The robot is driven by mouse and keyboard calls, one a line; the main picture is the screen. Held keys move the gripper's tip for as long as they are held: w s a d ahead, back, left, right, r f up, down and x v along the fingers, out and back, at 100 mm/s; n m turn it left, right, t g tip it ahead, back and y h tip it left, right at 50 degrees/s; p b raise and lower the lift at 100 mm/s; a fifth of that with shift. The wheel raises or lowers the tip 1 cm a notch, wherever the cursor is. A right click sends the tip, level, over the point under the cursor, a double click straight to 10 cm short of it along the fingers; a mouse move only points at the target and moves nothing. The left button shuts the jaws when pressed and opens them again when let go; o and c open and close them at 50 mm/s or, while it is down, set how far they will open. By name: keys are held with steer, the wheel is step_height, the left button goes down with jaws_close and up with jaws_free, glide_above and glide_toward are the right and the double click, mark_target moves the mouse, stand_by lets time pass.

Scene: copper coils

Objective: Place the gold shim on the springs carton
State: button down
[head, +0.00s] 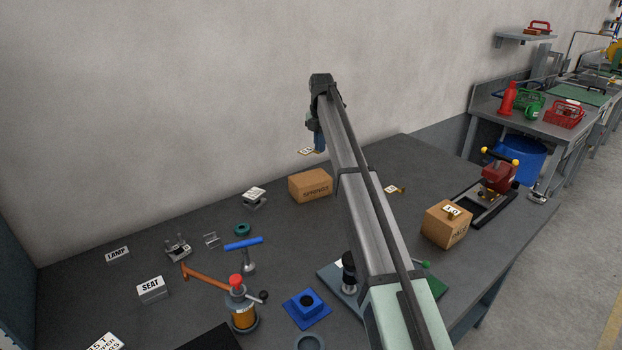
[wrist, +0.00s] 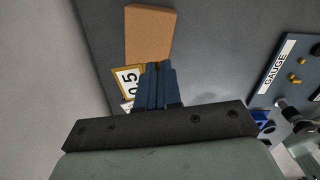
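The gold shim (wrist: 128,84), a thin gold-edged plate with a white label reading 0.5, is at the left side of my gripper's blue fingers (wrist: 158,84) in the wrist view. The fingers are close together, shut on its edge. In the head view the shim (head: 307,152) sticks out left of my gripper (head: 319,141), in the air. The springs carton (head: 310,185), a brown box with dark lettering, stands on the bench below. A plain brown carton face (wrist: 150,34) shows beyond the fingertips in the wrist view. The shim's gripped edge is hidden.
Another brown carton (head: 446,226) with a labelled piece on top stands to the right, near a red machine (head: 498,175). A small gold-edged tag (head: 393,189) lies between the cartons. A small labelled block (head: 254,197) stands left of the springs carton. Bare bench lies behind it.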

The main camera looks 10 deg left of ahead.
mark_target(320, 179)
steer(key=shift+m, duration=0.9)
steer(key=shift+f, duration=4.95)
steer(key=shift+f, duration=0.15)
steer(key=c, duration=1.3)
jaws_free()
step_height(320, 179, up, 12)
steer(key=shift+r, duration=0.15)
steer(key=shift+d, duration=0.1)
